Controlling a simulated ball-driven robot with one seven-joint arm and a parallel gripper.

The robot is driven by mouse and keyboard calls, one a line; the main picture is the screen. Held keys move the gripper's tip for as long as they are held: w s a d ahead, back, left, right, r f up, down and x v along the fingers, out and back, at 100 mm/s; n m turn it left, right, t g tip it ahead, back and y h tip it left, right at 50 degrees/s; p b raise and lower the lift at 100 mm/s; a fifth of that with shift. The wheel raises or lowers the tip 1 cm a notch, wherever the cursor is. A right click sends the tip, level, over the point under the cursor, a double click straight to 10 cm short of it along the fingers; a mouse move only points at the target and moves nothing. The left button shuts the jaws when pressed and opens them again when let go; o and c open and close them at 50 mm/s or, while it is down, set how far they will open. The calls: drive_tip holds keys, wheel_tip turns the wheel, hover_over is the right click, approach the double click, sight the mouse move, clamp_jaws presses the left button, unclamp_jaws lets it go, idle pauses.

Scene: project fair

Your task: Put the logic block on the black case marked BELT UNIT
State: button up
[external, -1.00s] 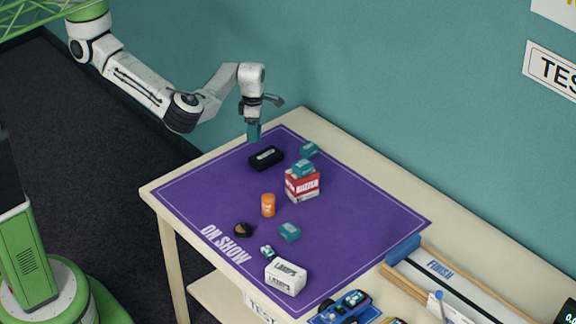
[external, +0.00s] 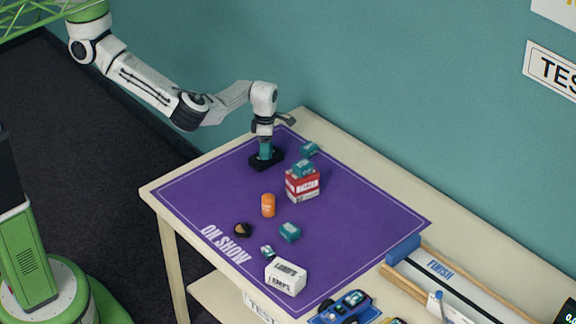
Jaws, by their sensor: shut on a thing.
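My gripper (external: 264,139) points down at the far left part of the purple mat and is shut on a teal block (external: 265,149), the logic block as far as I can tell; its print cannot be read. The black case (external: 256,165) lies directly under the held block. The block's lower end appears to be at the case's top; I cannot tell whether it touches. The case's marking is hidden behind the block and gripper.
A red BUZZER box (external: 303,187) with a teal block (external: 302,169) on top stands right of the case. Another teal block (external: 309,149) lies behind it. An orange cylinder (external: 268,205), teal block (external: 289,232) and white box (external: 286,277) stand nearer. The mat's left side (external: 205,190) is clear.

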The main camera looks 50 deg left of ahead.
drive_tip(key=shift+f, duration=0.1)
drive_tip(key=o, duration=1.1)
drive_tip(key=shift+c, duration=0.2)
wheel_tip(320, 180, up, 12)
